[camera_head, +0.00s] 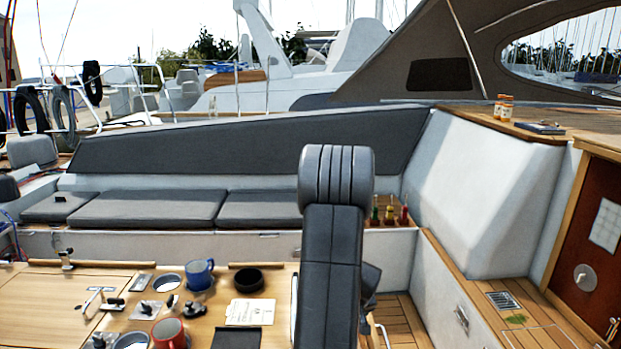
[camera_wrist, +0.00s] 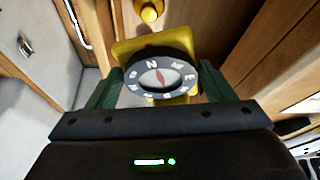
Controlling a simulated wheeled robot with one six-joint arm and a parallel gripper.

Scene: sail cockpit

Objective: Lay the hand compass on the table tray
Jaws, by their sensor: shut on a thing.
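The hand compass (camera_wrist: 155,50) fills the upper middle of the wrist view. It has a yellow body and a round dark dial with white letters and a red needle. My gripper (camera_wrist: 158,82) is shut on it, with a green finger on each side. In the head view neither my gripper nor the compass can be made out. The wooden table (camera_head: 60,298) spans the lower left of the head view. A dark flat rectangular piece (camera_head: 237,339) lies at its front edge, cut by the picture's bottom; I cannot tell whether it is the tray.
On the table stand a blue mug (camera_head: 199,275), a red mug (camera_head: 169,334), a black round dish (camera_head: 248,281) and a paper card (camera_head: 250,312), with small fittings around. Grey cushions (camera_head: 150,208) line the bench behind. Small bottles (camera_head: 389,214) stand at the bench's right end.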

